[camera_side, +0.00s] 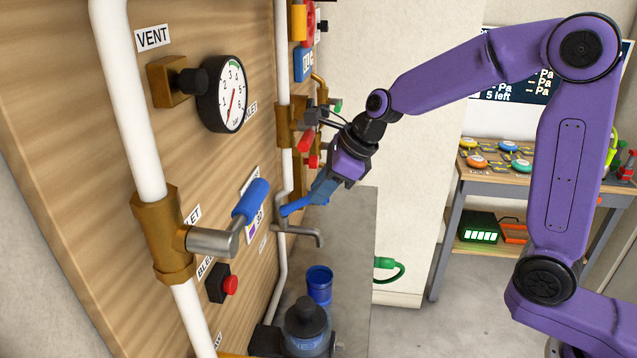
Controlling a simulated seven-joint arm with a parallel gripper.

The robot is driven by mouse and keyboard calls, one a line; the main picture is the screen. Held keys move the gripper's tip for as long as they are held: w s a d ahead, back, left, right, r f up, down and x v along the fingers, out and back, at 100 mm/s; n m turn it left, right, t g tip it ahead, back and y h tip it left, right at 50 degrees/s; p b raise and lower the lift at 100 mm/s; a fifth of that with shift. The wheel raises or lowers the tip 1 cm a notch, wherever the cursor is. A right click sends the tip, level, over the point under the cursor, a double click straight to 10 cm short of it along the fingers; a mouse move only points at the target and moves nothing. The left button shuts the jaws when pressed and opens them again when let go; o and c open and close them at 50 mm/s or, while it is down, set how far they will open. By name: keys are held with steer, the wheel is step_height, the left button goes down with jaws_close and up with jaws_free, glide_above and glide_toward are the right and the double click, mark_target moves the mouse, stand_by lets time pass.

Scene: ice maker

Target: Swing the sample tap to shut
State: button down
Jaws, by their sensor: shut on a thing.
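The sample tap (303,234) is a small silver tap with a down-turned spout, on the pipe at the wooden panel. Its blue lever (291,209) points out from the panel toward the right and slightly up. My gripper (316,196) comes in from the upper right and is shut on the outer end of this lever. The fingers hide the lever's tip. A blue cup (319,285) stands below the spout, apart from it.
A large valve with a blue handle (251,203) sticks out nearer the camera. A pressure gauge (222,94), a red button (230,285) and red-handled valves (305,141) also project from the panel. A dark pump-like device (306,325) stands below. Open floor lies right.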

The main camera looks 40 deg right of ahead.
steer(key=shift+s+a+f+t+y, duration=0.15)
steer(key=shift+s+f+t+y, duration=0.15)
steer(key=shift+y, duration=0.1)
steer(key=shift+f, duration=0.1)
steer(key=shift+d+f+t, duration=0.1)
steer(key=shift+d+t, duration=0.15)
steer(key=shift+t, duration=0.05)
steer(key=c, duration=1.1)
jaws_free()
steer(key=shift+o, duration=0.4)
steer(key=shift+d, duration=0.1)
steer(key=v, duration=1.7)
steer(key=shift+d, duration=0.2)
steer(key=shift+s, duration=0.15)
